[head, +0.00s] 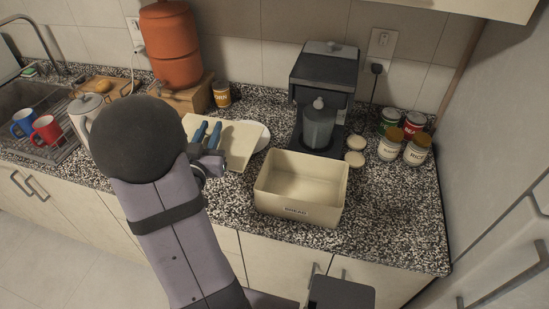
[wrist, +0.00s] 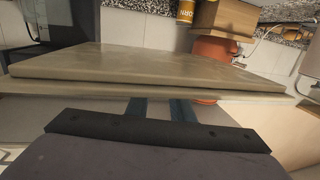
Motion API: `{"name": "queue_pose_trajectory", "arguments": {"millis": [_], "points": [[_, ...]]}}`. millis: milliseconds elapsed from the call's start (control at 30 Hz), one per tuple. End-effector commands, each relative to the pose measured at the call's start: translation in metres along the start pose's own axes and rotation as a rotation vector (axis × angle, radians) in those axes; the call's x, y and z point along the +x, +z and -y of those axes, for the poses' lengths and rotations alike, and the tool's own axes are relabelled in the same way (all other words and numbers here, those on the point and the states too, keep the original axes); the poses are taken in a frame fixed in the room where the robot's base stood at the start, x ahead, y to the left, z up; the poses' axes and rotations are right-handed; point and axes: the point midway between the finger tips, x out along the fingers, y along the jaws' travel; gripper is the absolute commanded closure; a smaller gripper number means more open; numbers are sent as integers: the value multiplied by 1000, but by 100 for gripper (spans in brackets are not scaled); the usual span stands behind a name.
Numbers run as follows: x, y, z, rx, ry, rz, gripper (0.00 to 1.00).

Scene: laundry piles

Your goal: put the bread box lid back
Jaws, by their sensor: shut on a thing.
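The bread box (head: 297,212) is cream, marked BREAD, and stands open at the front of the counter, its inside empty. Its lid (head: 240,146) is a flat cream slab to the left of the box, apart from it. My gripper (head: 207,131), with blue fingers, is shut on the lid. In the wrist view the lid (wrist: 150,68) spans most of the picture, edge-on beyond the fingers. Its far side is hidden there, and my arm may cover part of its left edge in the head view.
A coffee machine (head: 325,72) stands behind the box, with two round beige items (head: 355,158) beside it. Several cans (head: 417,150) stand to the right. A white plate (head: 263,137) shows behind the lid. The counter's right front (head: 395,225) is clear.

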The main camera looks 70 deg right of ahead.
Motion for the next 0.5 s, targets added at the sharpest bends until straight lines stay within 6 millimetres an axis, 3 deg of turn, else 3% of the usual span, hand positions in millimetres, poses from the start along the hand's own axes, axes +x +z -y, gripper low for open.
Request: {"name": "queue_pose_trajectory", "arguments": {"millis": [267,500], "points": [[-15,19,-16,0,128,3,100],[-52,41,-50,9,353,0,100]]}}
